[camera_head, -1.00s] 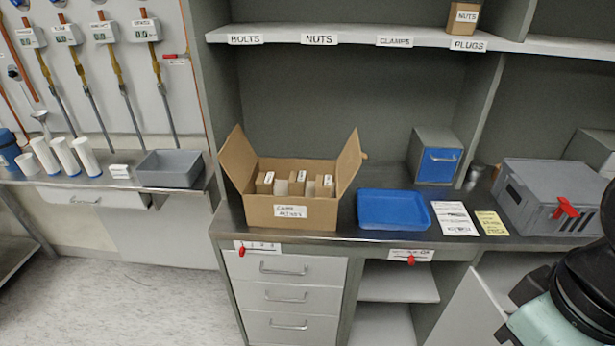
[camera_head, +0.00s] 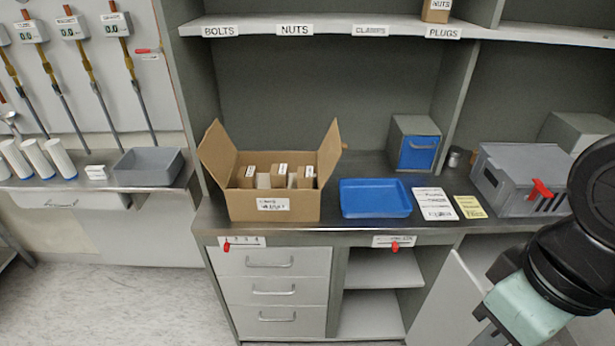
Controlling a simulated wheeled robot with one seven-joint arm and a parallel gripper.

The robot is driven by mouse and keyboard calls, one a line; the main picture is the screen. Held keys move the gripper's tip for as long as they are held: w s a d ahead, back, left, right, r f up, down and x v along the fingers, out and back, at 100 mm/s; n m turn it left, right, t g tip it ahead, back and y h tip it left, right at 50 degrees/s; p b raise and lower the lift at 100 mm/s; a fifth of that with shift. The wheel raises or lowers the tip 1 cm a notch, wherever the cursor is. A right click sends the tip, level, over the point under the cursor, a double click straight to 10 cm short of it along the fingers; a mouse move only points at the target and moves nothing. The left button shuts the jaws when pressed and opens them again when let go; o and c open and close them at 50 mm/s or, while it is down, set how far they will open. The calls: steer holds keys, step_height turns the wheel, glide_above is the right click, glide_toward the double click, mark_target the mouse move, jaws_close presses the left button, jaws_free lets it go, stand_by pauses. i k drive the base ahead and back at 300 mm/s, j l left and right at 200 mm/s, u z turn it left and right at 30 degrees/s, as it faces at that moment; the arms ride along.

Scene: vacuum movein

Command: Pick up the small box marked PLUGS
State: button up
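Several small brown boxes with white labels stand inside an open cardboard box (camera_head: 240,205) on the counter: one at left (camera_head: 247,177), one in the middle (camera_head: 279,175) and one at right (camera_head: 306,176). Their labels are too small to read, so I cannot tell which is marked PLUGS. Pale items sit between them. Another small box (camera_head: 436,12), labelled NUTS, stands on the shelf above the PLUGS shelf label (camera_head: 443,32).
A blue tray (camera_head: 375,211), papers (camera_head: 435,203) and a grey crate (camera_head: 487,190) with a red clip lie along the counter (camera_head: 310,226). A blue-fronted bin (camera_head: 418,153) stands behind. The shelf (camera_head: 270,29) is mostly bare. A cabinet door (camera_head: 450,300) hangs open below.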

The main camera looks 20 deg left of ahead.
mark_target(305, 177)
steer(key=j+z, duration=0.15)
steer(key=j, duration=0.55)
steer(key=j+z, duration=0.1)
steer(key=j, duration=0.65)
steer(key=j+z, duration=0.15)
steer(key=j, duration=0.55)
steer(key=j+z, duration=0.1)
steer(key=j, duration=0.65)
steer(key=k+j+z, duration=0.15)
steer(key=j, duration=0.55)
steer(key=j+z, duration=0.1)
steer(key=j, duration=0.6)
steer(key=i+j, duration=0.35)
